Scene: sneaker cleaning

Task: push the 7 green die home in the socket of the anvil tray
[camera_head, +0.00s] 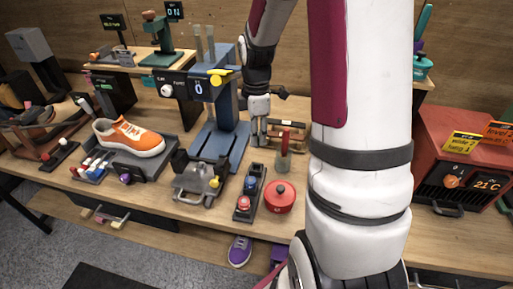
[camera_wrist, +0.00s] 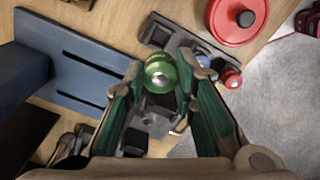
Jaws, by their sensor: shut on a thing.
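The green die (camera_wrist: 160,74), round with a shiny metal centre, is held between the fingertips of my gripper (camera_wrist: 166,82) in the wrist view. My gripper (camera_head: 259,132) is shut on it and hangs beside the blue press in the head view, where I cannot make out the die. A dark narrow tray (camera_head: 241,207) holds a blue piece (camera_head: 250,184) and a red piece (camera_head: 244,202); in the wrist view the tray (camera_wrist: 160,32) lies beyond the die, apart from it. I cannot tell whether it is the anvil tray, and no socket shows clearly.
The blue press (camera_head: 225,143) stands left of my gripper. A grey metal fixture (camera_head: 197,183) is in front of it. A red round lidded pot (camera_head: 279,197) is right of the dark tray. An orange sneaker (camera_head: 130,137) is further left. My arm hides the right-middle bench.

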